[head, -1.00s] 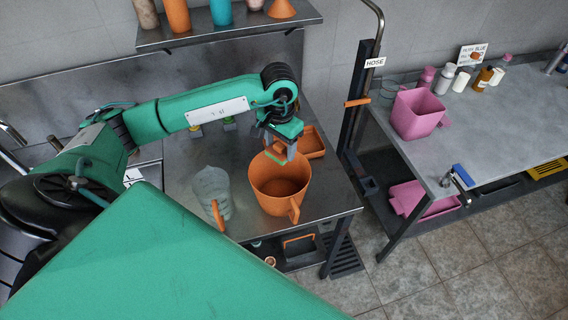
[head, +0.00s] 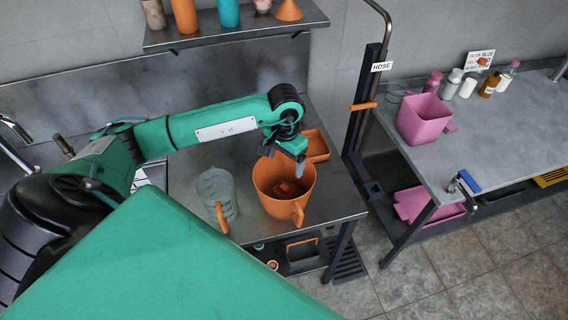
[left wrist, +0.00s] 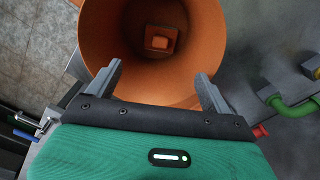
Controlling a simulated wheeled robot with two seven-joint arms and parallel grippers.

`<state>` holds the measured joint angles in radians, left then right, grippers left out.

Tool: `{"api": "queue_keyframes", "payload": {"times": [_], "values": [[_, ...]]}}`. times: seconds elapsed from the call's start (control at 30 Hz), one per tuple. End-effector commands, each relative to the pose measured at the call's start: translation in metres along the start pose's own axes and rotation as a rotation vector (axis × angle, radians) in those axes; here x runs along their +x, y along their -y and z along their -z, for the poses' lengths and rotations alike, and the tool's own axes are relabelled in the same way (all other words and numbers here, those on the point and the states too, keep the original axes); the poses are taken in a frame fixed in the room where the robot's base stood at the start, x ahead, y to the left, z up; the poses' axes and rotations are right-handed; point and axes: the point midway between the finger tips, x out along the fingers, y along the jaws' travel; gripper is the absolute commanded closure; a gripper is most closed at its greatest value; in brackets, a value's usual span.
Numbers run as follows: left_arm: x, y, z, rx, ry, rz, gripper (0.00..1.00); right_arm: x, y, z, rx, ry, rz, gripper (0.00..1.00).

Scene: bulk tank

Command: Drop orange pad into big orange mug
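The big orange mug (head: 266,188) stands upright on the left steel table, its handle toward the front right. In the left wrist view its round opening (left wrist: 95,45) lies beyond my fingers. The orange pad (head: 289,188) lies down inside the mug. It also shows as a small orange block at the bottom in the left wrist view (left wrist: 160,40). My left gripper (head: 296,166) is above the mug's back rim, pointing down. In the left wrist view its two fingers (left wrist: 160,80) are spread wide with nothing between them. My right gripper is not in view.
A clear jug (head: 216,187) with an orange handle stands left of the mug. An orange tray (head: 318,146) lies behind it. A shelf (head: 240,30) with bottles hangs above. A pink jug (head: 424,120) stands on the right table.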

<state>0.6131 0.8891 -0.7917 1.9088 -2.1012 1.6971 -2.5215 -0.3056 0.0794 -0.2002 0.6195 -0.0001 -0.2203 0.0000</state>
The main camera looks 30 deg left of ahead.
Motion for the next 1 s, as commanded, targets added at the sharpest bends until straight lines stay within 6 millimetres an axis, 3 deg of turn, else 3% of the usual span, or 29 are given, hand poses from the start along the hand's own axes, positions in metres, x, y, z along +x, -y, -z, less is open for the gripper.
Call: {"api": "queue_keyframes", "payload": {"times": [0.37, 1.0], "values": [[-0.010, 0.000, 0.001, 0.000, -0.003, 0.000, 0.17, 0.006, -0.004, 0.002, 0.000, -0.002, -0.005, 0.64], [-0.118, 0.000, 0.001, -0.001, -0.004, 0.000, 0.17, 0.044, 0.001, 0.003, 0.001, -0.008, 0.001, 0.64]]}}
